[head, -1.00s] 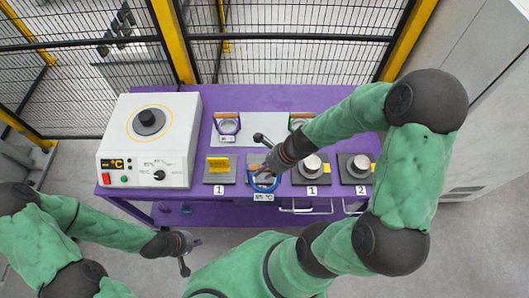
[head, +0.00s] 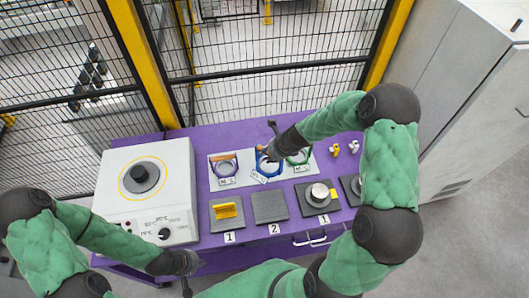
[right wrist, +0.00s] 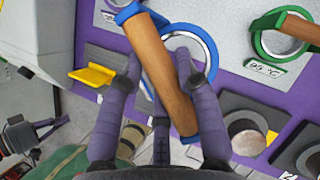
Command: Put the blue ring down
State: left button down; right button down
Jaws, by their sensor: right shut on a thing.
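The blue ring (head: 258,166) has a wooden handle and a white label. My right gripper (head: 271,153) is shut on its handle, over the white plate (head: 240,184) at the back of the purple table. I cannot tell whether the ring touches the plate. A purple ring (head: 224,167) is to its left and a green ring (head: 298,157) to its right. My left gripper (head: 187,284) is low at the table's front left, partly cut off.
A white heater box (head: 150,190) with a round black knob on top stands at the left. Along the front are a plate with a yellow block (head: 227,211), a bare dark plate (head: 270,207) and plates with metal cylinders (head: 320,193). A fence stands behind.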

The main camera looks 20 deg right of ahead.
jog(key=w+d+f, duration=0.2)
jog(key=w+f, duration=0.8)
jog(key=f, duration=0.1)
jog(key=shift+w+d+f+b, duration=0.15)
jog(key=shift+d+b, duration=0.25)
jog(key=shift+b, duration=0.05)
jog(key=shift+f, duration=0.15)
jog(key=c, duration=0.9)
grip_release()
jog(key=shift+f, duration=0.1)
